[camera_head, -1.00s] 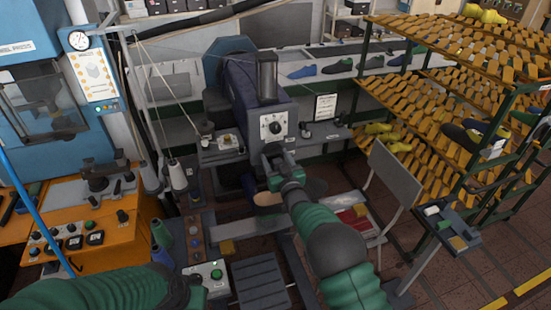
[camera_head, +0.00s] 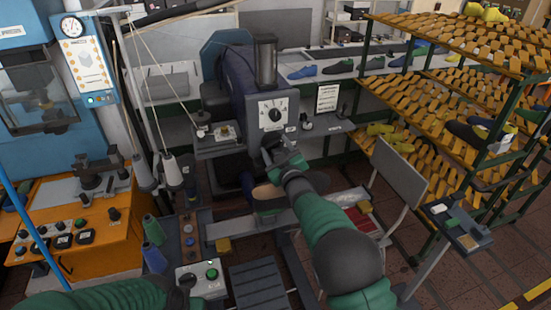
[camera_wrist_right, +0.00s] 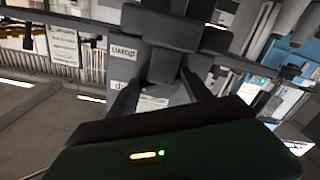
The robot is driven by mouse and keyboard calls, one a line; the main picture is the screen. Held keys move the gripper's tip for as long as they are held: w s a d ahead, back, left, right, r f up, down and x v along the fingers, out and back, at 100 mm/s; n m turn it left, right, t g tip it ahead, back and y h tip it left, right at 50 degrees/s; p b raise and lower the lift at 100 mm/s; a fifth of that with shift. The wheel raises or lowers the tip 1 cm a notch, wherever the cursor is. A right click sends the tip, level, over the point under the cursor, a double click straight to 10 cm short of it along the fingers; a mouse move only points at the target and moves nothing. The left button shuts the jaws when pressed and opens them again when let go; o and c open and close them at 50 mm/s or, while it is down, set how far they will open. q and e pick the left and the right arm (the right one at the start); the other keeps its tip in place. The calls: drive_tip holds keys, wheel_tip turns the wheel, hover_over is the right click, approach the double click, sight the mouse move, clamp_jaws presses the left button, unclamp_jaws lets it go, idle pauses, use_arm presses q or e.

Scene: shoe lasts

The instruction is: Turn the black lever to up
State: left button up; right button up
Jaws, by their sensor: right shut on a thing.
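The grey-blue machine (camera_head: 245,85) stands in the middle of the head view, with a dial (camera_head: 273,111) on its front panel. My right gripper (camera_head: 275,149) is just below this panel, shut on what looks like the black lever (camera_head: 267,143). The gripper covers most of the lever, so its exact angle is hard to tell. In the right wrist view, dark blocks (camera_wrist_right: 172,28) stand at the fingers, against the labelled grey panel.
An orange control bench (camera_head: 75,255) is at the left. Thread cones (camera_head: 170,168) stand between it and the machine. A grey chair (camera_head: 398,172) and an orange shoe rack (camera_head: 465,95) are at the right. A small tool stand (camera_head: 456,228) is at the lower right.

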drive_tip(key=shift+f+n+b, duration=0.2)
drive_tip(key=shift+n+b, duration=0.5)
drive_tip(key=shift+b, duration=0.25)
use_arm(q)
drive_tip(key=x, duration=0.3)
drive_tip(key=shift+s+f, duration=0.25)
drive_tip(key=shift+s, duration=0.1)
use_arm(e)
drive_tip(key=shift+r+n, duration=0.15)
drive_tip(key=shift+n, duration=0.15)
drive_tip(key=o, duration=1.4)
drive_tip(key=shift+c, duration=0.2)
drive_tip(key=shift+s, duration=0.1)
